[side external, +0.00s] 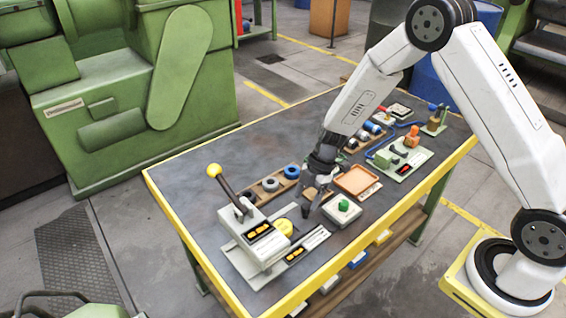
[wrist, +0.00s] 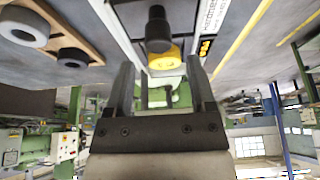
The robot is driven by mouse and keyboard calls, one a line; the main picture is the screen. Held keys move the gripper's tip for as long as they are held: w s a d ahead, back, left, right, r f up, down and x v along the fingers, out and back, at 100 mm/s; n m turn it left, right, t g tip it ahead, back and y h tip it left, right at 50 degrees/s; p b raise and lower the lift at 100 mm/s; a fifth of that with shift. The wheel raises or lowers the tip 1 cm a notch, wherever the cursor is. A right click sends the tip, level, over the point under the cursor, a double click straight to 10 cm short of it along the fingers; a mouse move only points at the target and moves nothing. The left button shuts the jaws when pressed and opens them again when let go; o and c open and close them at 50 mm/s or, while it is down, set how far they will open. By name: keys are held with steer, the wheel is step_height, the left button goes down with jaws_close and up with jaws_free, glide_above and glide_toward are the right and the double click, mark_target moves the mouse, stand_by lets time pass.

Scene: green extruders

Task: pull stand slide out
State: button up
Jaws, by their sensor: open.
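A pale grey lever stand (side external: 258,238) sits at the left end of the bench, with a yellow-knobbed lever (side external: 228,185) raised on it. In the wrist view a black cylinder (wrist: 158,28) stands partly in front of the disc. I cannot tell which part is the slide. My gripper (side external: 311,204) is open, to the right of the stand and disc, and looks empty. In the wrist view its two fingers (wrist: 163,82) are apart, with the disc beyond them.
A white box with a green button (side external: 342,211) is close right of my gripper. An orange tray (side external: 358,181) lies behind it. A wooden rack with rings (side external: 277,184) is behind the stand. More fixtures and small parts crowd the right end.

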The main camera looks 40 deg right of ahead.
steer(key=shift+r, duration=0.15)
steer(key=shift+r, duration=1.85)
steer(key=shift+r, duration=0.1)
steer(key=shift+s+d+r+m, duration=0.1)
steer(key=shift+s+r+m, duration=0.2)
steer(key=shift+s+m, duration=0.15)
steer(key=s+d+r+m+t+h, duration=0.1)
steer(key=s+d+r+m+h, duration=0.1)
steer(key=s+r+m, duration=0.2)
steer(key=s+d+r+m+t+h, duration=0.1)
steer(key=s+r+m, duration=0.3)
steer(key=s+m, duration=0.6)
steer(key=m+h, duration=0.1)
steer(key=m, duration=0.2)
steer(key=shift+d+r+t+h, duration=0.3)
steer(key=shift+d, duration=0.05)
